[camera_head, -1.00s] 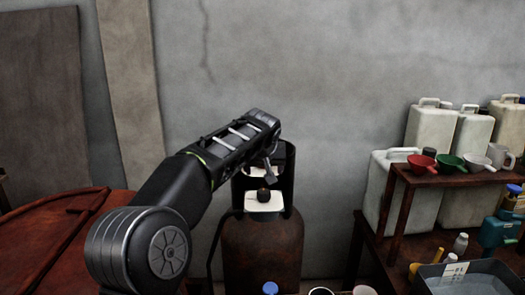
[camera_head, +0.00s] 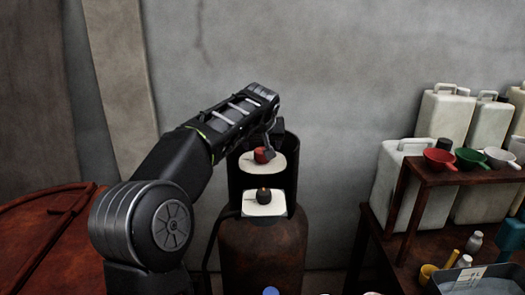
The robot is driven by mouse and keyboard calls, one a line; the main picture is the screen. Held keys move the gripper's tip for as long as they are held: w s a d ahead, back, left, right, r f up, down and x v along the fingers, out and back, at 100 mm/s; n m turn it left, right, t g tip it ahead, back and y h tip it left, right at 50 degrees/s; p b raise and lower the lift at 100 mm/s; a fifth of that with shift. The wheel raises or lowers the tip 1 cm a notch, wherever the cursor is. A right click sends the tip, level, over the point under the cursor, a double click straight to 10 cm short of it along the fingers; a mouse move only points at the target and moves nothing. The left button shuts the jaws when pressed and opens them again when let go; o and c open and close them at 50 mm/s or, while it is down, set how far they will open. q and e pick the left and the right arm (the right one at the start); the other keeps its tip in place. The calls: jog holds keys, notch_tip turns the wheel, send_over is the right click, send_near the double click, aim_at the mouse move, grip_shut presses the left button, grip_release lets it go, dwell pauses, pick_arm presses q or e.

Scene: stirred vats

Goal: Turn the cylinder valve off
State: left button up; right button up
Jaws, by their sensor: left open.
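A rusty brown gas cylinder (camera_head: 262,255) stands upright against the wall in the middle of the view. A dark open-fronted collar (camera_head: 291,165) surrounds its top. Inside the collar a red valve knob (camera_head: 261,155) shows against a pale round plate. Below it a dark round fitting (camera_head: 263,195) shows in front of a pale square plate. My left gripper (camera_head: 272,145) comes in from the upper left and points down at the collar. Its jaws are open beside the red knob, partly hidden by the arm; I cannot tell whether they touch it. My right gripper is out of view.
A rusty drum top (camera_head: 55,240) lies at the left. At the right, a brown wooden shelf (camera_head: 455,180) bears a red funnel (camera_head: 439,159), a green one and a pale one. White jerrycans (camera_head: 446,115) stand behind it. The wall behind the cylinder is bare.

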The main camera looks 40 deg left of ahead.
aim_at(263, 155)
pick_arm(q)
jog(key=p+x, duration=0.2)
jog(key=x, duration=0.4)
jog(key=shift+w+a+f, duration=0.3)
jog(key=shift+f, duration=0.1)
jog(key=c, duration=1.3)
